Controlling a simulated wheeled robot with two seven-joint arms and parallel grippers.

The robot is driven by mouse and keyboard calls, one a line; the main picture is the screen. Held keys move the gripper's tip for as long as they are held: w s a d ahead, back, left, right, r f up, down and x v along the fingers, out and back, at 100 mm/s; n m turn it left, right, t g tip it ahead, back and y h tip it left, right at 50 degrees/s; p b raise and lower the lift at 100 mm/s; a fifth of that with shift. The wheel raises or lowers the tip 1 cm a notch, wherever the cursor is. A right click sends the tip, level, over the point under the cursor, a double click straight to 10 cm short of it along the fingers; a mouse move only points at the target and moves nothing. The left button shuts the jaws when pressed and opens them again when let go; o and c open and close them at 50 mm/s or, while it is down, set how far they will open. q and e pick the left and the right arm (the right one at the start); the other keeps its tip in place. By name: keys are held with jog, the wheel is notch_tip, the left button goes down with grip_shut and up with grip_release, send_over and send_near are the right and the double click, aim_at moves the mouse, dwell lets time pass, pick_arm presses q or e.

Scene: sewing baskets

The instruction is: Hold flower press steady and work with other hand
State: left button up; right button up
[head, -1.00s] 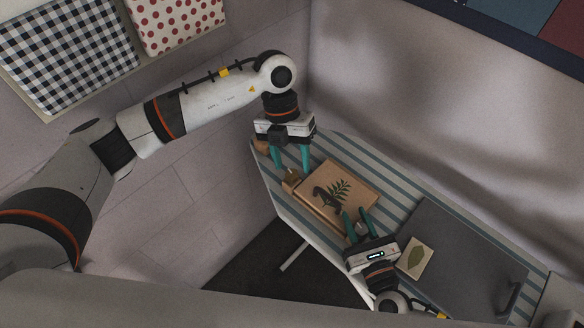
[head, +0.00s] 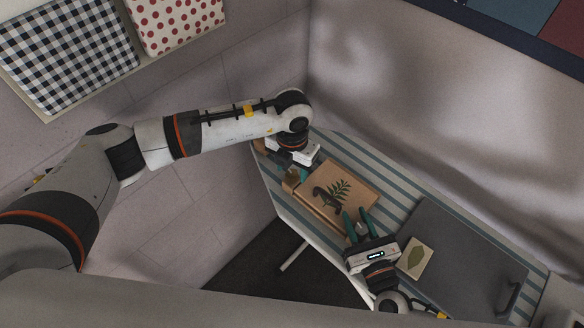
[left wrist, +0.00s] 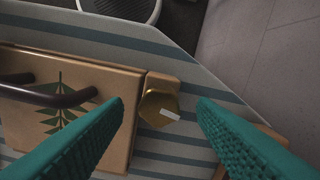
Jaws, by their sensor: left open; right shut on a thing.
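The flower press (head: 352,185) is a flat wooden box with a green fern picture and a dark curved handle (head: 325,198) on top. It lies on the striped table and also shows in the left wrist view (left wrist: 120,75). A brass knob (left wrist: 158,107) sits at its end on a small wooden tab. My left gripper (head: 293,176) is open; in the left wrist view its teal fingers (left wrist: 160,103) stand either side of the knob with gaps visible. My right gripper (head: 356,214) is shut on the press's near right edge; the exact contact is hard to see.
A card with a leaf (head: 415,258) lies right of my right gripper. A dark grey board (head: 455,250) covers the table's right part, with a dark handle (head: 512,298) near its edge. A wooden piece (left wrist: 267,136) lies beyond my left gripper's finger. Striped table (head: 365,155) behind the press is clear.

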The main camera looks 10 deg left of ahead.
pick_arm(q)
jog(key=shift+f, duration=0.45)
jog(key=shift+c, duration=0.2)
jog(key=c, duration=0.9)
jog(key=shift+c, duration=0.2)
